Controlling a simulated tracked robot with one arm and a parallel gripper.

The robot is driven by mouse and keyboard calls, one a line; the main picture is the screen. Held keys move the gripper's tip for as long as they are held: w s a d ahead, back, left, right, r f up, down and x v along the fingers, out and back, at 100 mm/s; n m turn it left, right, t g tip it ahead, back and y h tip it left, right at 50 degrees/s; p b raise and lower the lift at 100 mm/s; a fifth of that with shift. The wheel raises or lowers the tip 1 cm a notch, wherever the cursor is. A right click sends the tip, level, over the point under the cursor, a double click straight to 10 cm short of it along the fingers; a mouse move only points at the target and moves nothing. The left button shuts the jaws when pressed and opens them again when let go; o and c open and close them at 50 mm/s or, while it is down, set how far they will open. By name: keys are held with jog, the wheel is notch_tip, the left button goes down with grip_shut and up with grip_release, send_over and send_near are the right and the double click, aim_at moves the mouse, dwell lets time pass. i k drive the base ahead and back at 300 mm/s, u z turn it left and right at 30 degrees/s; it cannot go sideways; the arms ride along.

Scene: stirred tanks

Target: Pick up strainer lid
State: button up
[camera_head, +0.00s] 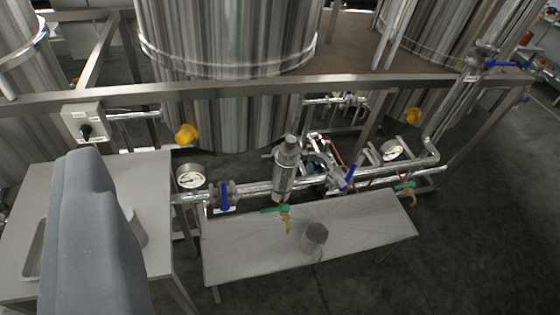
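An upright silver strainer housing (284,180) stands in the pipe run near the middle. A narrower cap-like top (289,146), which may be the strainer lid, sits on it. A small dark grey cylinder (315,234) stands on the low table (240,245) in front; I cannot tell whether it is a lid or a basket. A large grey body (90,235), apparently part of my gripper, fills the lower left, well apart from the strainer. Its fingertips cannot be made out, and nothing held is visible.
A left table (150,190) bears a tray (33,250) and a pale container (134,228), partly hidden by my grey body. A steel frame rail (240,90) crosses before the tanks (225,40). Gauges (190,177) and valves with blue, green and yellow handles line the pipes. Floor at right is clear.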

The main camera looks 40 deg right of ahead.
aim_at(288, 156)
jog(key=z, duration=0.15)
jog(key=i, duration=0.9)
jog(key=u, duration=0.05)
